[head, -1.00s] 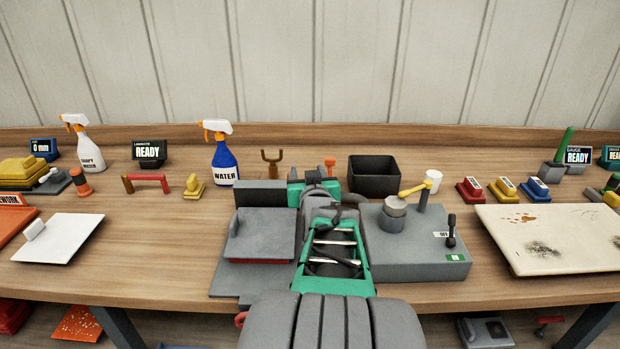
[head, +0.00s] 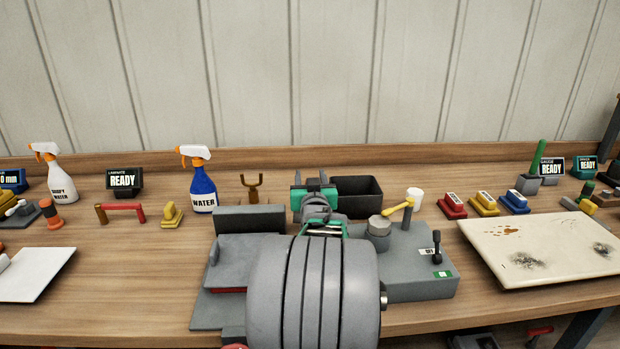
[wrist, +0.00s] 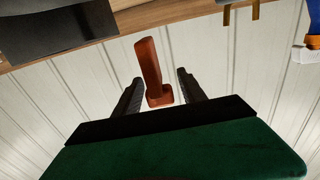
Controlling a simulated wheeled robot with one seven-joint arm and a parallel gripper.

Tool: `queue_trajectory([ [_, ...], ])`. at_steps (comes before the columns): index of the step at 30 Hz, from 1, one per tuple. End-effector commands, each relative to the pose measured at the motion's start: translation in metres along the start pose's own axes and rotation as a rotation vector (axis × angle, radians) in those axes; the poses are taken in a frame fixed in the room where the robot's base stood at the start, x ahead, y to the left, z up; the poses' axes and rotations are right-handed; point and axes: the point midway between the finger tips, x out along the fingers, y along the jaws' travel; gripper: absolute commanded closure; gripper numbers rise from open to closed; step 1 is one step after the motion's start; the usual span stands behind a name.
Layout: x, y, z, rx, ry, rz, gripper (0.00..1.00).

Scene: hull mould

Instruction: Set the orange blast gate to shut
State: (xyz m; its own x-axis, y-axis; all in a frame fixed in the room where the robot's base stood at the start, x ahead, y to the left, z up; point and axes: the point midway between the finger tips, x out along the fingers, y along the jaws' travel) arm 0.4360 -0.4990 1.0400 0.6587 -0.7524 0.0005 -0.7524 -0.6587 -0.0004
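The orange blast gate shows in the wrist view as an orange-red upright handle (wrist: 149,62) with a wider block at one end. My gripper (wrist: 160,78) is open, with one dark finger on each side of the handle and a visible gap to both. I cannot tell how deep the handle lies between the fingers. Whether the gate is open or shut cannot be made out.
A black bin (head: 358,193) stands just right of my gripper. A brown forked stand (head: 252,190) and a blue water spray bottle (head: 203,185) are to the left. A grey machine with a yellow lever (head: 415,262) is in front to the right. The wall (head: 300,70) rises behind.

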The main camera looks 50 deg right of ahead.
Motion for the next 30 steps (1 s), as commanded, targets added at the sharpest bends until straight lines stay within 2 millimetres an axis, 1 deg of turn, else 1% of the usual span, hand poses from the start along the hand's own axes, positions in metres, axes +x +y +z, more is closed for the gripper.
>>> queue_trajectory([
  [1,-0.0001,-0.0003,0.0001,0.000,0.000,-0.001,0.57],
  [2,-0.0001,-0.0004,0.0001,0.000,0.000,-0.001,0.59],
  [17,-0.0003,-0.0008,0.0001,0.000,0.000,-0.001,1.00],
  [30,-0.0004,-0.0007,0.0001,0.000,-0.001,-0.001,1.00],
])
